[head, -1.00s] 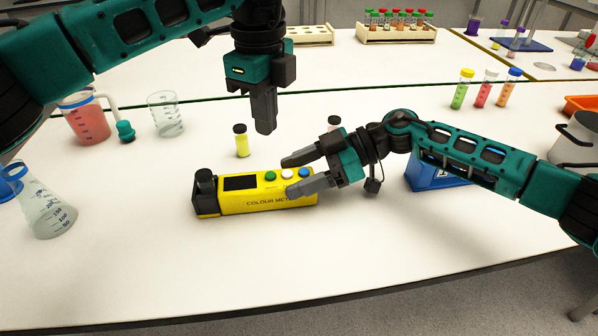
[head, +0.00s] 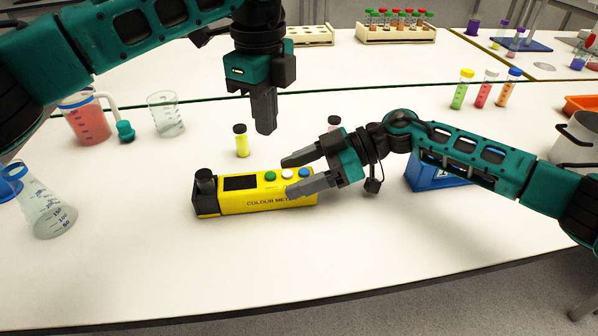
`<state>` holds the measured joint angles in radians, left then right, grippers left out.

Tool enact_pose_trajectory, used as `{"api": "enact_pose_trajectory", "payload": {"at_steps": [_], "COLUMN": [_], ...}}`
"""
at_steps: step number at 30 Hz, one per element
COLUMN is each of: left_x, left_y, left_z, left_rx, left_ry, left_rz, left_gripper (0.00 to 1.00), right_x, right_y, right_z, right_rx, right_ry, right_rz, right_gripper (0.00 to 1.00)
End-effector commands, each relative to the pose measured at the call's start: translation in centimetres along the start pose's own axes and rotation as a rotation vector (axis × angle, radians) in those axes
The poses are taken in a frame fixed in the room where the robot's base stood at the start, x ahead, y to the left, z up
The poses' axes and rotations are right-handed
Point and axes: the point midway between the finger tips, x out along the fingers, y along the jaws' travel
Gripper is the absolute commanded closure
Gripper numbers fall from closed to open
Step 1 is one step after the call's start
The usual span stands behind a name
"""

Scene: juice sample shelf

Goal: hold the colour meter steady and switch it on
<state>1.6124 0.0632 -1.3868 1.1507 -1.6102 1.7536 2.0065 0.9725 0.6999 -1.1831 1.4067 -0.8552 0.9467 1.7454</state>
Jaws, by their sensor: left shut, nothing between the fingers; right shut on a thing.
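The yellow colour meter (head: 235,202) lies flat on the white bench in the middle of the head view. It has a black end at its left, a dark screen, and green, white and blue buttons on top. My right gripper (head: 303,174) is shut on the meter's right end, one finger on the far side and one on the near side, partly hiding the label. My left gripper (head: 266,130) is shut and empty, pointing down above and behind the meter, apart from it. The screen (head: 240,183) is dark.
A small yellow vial (head: 241,141) with a black cap stands behind the meter. A glass beaker (head: 165,112), a red jug (head: 84,120) and a flask (head: 45,210) stand to the left. A blue box (head: 428,178) sits behind my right arm. The front bench is clear.

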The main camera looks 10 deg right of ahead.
Motion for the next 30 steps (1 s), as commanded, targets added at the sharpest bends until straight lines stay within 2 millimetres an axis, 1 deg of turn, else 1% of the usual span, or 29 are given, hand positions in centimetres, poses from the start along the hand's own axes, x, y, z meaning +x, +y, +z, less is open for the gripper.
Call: {"api": "enact_pose_trajectory", "payload": {"at_steps": [2, 5, 10, 14, 18, 21, 25, 27, 30], "left_x": [0.4, 1.2, 2.2, 1.9, 0.7, -0.1, -0.7, -0.7, 0.0], "left_y": [0.0, -0.1, -0.2, -0.2, 0.3, 0.6, 0.9, 1.0, 1.0], "left_z": [0.0, -0.2, -0.4, -0.4, 0.0, 0.2, 0.4, 0.4, 0.4], "left_rx": [0.033, 0.134, 0.408, 0.612, 0.779, 0.858, 0.912, 0.923, 0.927], "left_ry": [0.008, 0.024, 0.029, -0.021, -0.113, -0.176, -0.229, -0.241, -0.243], "left_rz": [-0.017, -0.078, -0.286, -0.475, -0.644, -0.725, -0.78, -0.79, -0.792], "left_gripper": [1.0, 1.0, 1.0, 1.0, 1.0, 1.0, 1.0, 1.0, 1.0], "right_x": [0.0, 0.0, 0.0, 0.0, 0.0, 0.0, 0.0, 0.0, 0.0], "right_y": [0.1, 0.0, 0.0, 0.0, 0.0, 0.0, 0.0, 0.0, 0.0], "right_z": [-0.1, -0.1, -0.1, -0.1, -0.1, -0.1, -0.1, -0.1, -0.1], "right_rx": [-0.001, -0.001, -0.001, -0.001, -0.001, -0.001, -0.001, -0.001, -0.001], "right_ry": [0.001, 0.001, 0.002, 0.002, 0.002, 0.002, 0.002, 0.002, 0.002], "right_rz": [0.001, 0.001, 0.001, 0.001, 0.001, 0.001, 0.0, 0.0, 0.0], "right_gripper": [0.79, 0.79, 0.79, 0.79, 0.79, 0.79, 0.79, 0.79, 0.79]}}
